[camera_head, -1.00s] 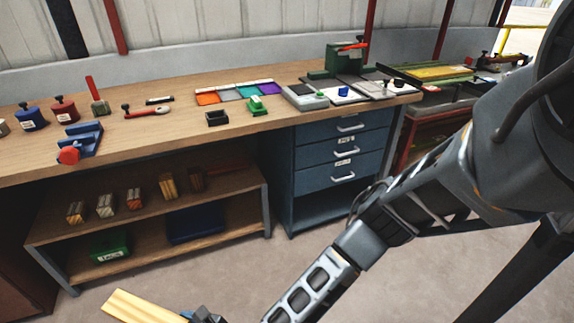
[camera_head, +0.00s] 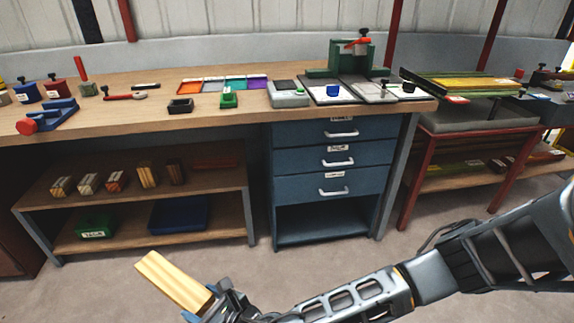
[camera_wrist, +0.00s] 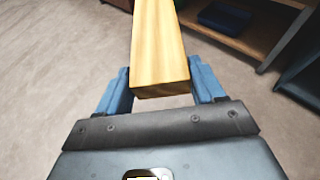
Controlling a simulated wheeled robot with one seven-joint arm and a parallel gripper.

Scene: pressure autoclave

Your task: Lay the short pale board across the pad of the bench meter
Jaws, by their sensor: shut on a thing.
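The short pale board (camera_head: 172,280) is in my gripper (camera_head: 208,305), held above the floor in front of the bench. In the wrist view the board (camera_wrist: 160,45) points away from me between the blue fingers of my gripper (camera_wrist: 162,82), which are shut on it. A small grey device with a dark square top (camera_head: 285,86) stands on the bench above the drawers; it looks like the bench meter. Its top looks bare, and the board is well apart from it, lower and to the left.
The wooden bench top (camera_head: 230,119) holds coloured trays, a green press (camera_head: 349,58) behind the grey device, and flat plates to its right. Blue drawers (camera_head: 330,160) stand below. A lower shelf (camera_head: 130,190) holds several wood blocks. A red-framed table (camera_head: 470,125) is at right. The floor is open.

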